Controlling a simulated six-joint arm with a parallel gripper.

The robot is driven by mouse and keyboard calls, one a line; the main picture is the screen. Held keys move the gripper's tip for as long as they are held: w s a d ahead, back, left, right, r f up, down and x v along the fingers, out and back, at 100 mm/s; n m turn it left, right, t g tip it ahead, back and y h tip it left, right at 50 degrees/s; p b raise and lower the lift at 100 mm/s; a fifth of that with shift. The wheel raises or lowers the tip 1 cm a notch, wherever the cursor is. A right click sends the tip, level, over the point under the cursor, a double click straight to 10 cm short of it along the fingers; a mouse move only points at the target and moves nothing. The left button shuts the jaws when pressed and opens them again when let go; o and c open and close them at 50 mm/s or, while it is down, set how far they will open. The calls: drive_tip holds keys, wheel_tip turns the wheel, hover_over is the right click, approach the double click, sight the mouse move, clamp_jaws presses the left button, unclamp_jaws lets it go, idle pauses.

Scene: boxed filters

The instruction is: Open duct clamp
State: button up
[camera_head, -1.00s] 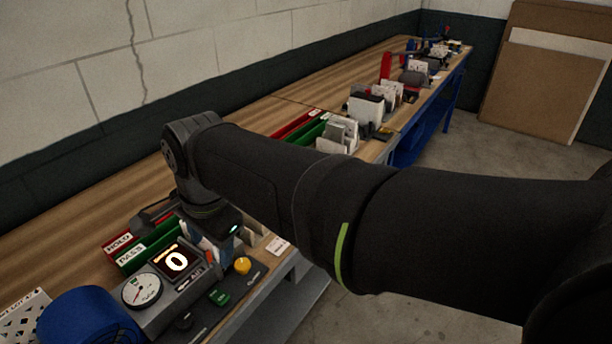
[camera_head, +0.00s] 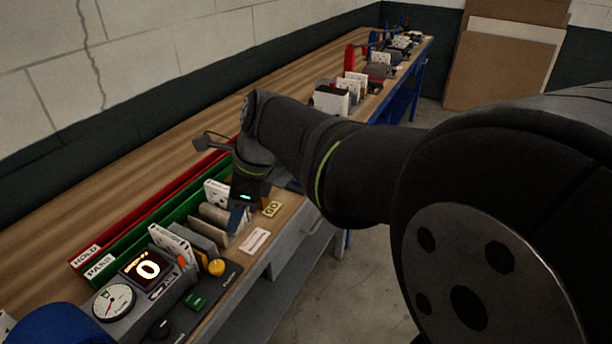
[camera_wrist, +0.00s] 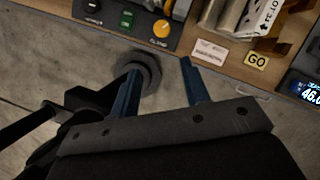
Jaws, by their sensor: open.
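A test unit on the bench has a round gauge (camera_head: 113,302) and a screen (camera_head: 146,267) reading 0. In front of it is a dark control panel with a yellow knob (camera_head: 217,267), a green button (camera_head: 195,302) and a black knob (camera_head: 160,328). The wrist view also shows the yellow knob (camera_wrist: 161,28), beside lettering that seems to read CLAMP. My gripper (camera_wrist: 160,66) is open and empty, its two blue fingers apart. In the wrist view its fingertips appear just below the panel edge, touching nothing visible. The duct clamp itself cannot be made out.
Boxed filters (camera_head: 172,243) stand upright in a row beside the unit. Red HOLD (camera_head: 85,255) and green PASS (camera_head: 100,266) trays lie behind. A GO tag (camera_wrist: 256,60) and a pale label (camera_wrist: 210,52) lie near the bench edge. A blue round object (camera_head: 50,325) is at lower left.

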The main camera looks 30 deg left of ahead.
approach(217, 265)
drive_tip(key=shift+m, duration=0.3)
drive_tip(key=x, duration=0.8)
drive_tip(key=shift+s+f, duration=0.1)
drive_tip(key=shift+f, duration=0.1)
drive_tip(key=shift+c, duration=0.4)
drive_tip(key=c, duration=0.6)
